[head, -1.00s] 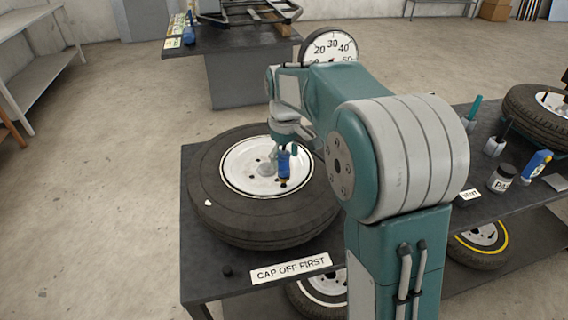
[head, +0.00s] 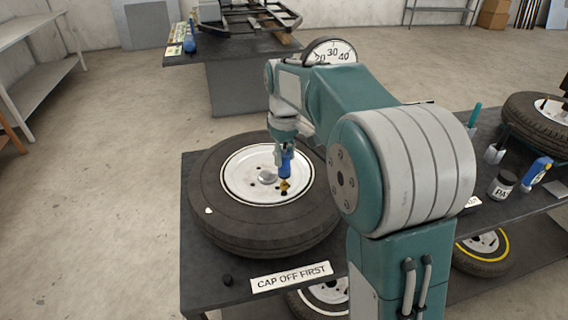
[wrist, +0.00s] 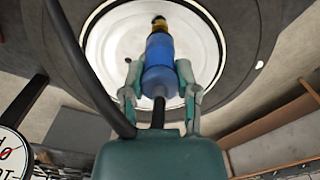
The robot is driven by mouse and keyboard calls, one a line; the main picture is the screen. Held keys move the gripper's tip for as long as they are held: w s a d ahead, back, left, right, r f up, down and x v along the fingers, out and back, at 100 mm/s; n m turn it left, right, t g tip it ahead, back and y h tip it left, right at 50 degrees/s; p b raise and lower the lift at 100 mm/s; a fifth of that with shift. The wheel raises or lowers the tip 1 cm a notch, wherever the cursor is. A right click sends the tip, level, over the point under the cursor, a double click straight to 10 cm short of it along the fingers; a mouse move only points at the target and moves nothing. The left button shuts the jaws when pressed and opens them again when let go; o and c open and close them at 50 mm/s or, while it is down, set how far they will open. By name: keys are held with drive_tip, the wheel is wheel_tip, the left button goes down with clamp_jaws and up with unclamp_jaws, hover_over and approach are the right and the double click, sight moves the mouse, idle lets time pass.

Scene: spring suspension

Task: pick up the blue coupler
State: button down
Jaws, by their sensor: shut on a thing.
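The blue coupler (head: 285,165) hangs upright from my gripper (head: 284,147) over the white wheel hub of the tyre on the table, its brass-coloured end (head: 284,187) pointing down. In the wrist view the blue coupler (wrist: 159,58) sits between the two fingers of my gripper (wrist: 160,72), which is shut on it. Its brass end (wrist: 158,24) points away from the wrist over the white hub. Whether the tip touches the hub is unclear.
The tyre (head: 222,222) lies flat on the dark table, with a small white piece (head: 209,210) on its side. A "CAP OFF FIRST" sign (head: 291,276) and a small black cap (head: 228,281) are at the front.

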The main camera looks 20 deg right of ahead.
drive_tip(key=s+d+r, duration=0.3)
drive_tip(key=s+r, duration=0.3)
drive_tip(key=s+d+r, duration=0.3)
drive_tip(key=s+r, duration=0.3)
drive_tip(key=r, duration=0.1)
drive_tip(key=shift+s, duration=0.35)
idle(0.4)
